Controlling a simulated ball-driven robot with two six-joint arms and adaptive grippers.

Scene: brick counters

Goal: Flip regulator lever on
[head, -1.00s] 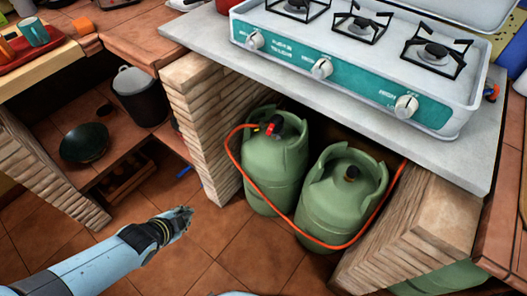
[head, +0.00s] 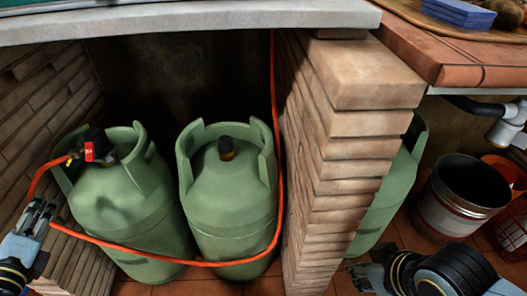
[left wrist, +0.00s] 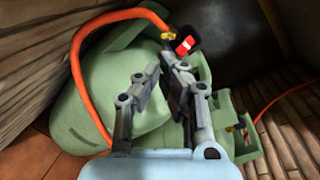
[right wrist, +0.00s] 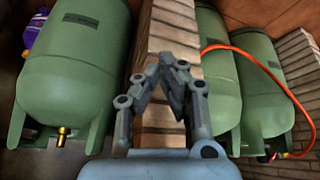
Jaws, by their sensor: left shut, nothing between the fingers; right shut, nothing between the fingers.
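The regulator (head: 97,146) is black with a red lever (head: 89,151) and sits on top of the left green gas cylinder (head: 135,205) under the counter. An orange hose (head: 110,246) runs from it. In the left wrist view the red lever (left wrist: 185,46) shows just beyond the fingertips. My left gripper (head: 40,213) is shut and empty, left of and below the regulator, apart from it in the head view. It also shows in the left wrist view (left wrist: 160,70). My right gripper (head: 362,272) is shut and empty, right of the brick pillar's base; the right wrist view shows its fingers (right wrist: 166,75).
A second green cylinder (head: 235,205) stands beside the first. A brick pillar (head: 335,165) separates them from another cylinder (head: 395,190). A metal bucket (head: 460,195) and a red basket (head: 508,228) stand at right. The counter slab (head: 200,18) overhangs the cylinders.

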